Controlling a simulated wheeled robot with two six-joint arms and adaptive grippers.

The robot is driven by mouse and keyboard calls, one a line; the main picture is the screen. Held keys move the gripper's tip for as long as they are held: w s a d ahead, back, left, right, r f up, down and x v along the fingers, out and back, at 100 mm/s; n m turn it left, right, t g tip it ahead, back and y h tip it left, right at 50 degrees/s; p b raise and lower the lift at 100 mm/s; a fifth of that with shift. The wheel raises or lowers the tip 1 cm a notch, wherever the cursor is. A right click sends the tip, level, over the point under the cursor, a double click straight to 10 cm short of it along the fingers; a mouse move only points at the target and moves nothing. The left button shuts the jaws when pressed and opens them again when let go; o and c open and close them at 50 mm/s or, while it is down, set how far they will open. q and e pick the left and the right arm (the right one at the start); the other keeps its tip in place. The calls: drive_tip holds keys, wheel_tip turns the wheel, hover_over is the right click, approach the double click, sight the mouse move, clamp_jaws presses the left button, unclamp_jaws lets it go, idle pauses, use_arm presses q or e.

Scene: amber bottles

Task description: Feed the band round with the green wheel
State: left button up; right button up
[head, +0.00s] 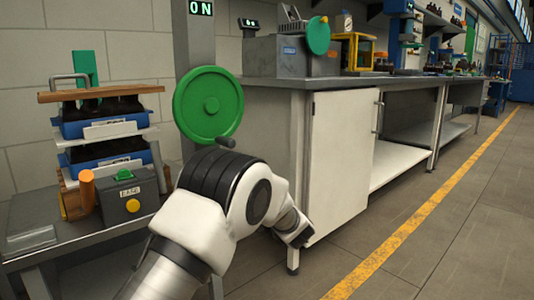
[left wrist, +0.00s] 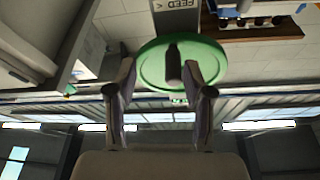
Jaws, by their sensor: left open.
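The green wheel (head: 208,103) stands upright on a grey post in the head view, with a dark handle (head: 225,142) at its lower right. The left wrist view, which is upside down, shows the wheel (left wrist: 153,64) ahead of my left gripper (left wrist: 160,82). The gripper is open, and the handle (left wrist: 173,66) lies between its fingertips; I cannot tell whether they touch it. In the head view my left arm hides the gripper. I cannot make out the band. My right gripper is in neither view.
A rack with blue trays (head: 100,122) and a grey box (head: 125,203) with an orange button stand on a low table at left. An ON sign (head: 201,8) tops the post. A workbench (head: 335,82) with machines is at right; the floor beyond is clear.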

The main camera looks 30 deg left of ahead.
sight(226, 141)
use_arm(q)
drive_tip(key=shift+n+g+y, duration=0.3)
drive_tip(key=shift+n+y, duration=0.1)
drive_tip(key=shift+n, duration=0.4)
drive_tip(key=a+r+b, duration=0.1)
drive_tip(key=a+r, duration=0.1)
drive_tip(key=w+a+r+b, duration=0.1)
drive_tip(key=a+r, duration=0.1)
drive_tip(key=a+r+b, duration=0.2)
drive_tip(key=r, duration=0.1)
drive_tip(key=shift+w+a, duration=0.2)
drive_tip(key=shift+w, duration=0.1)
drive_tip(key=shift+w+a+r, duration=0.15)
drive_tip(key=shift+a+r, duration=0.1)
drive_tip(key=shift+a, duration=0.05)
clamp_jaws()
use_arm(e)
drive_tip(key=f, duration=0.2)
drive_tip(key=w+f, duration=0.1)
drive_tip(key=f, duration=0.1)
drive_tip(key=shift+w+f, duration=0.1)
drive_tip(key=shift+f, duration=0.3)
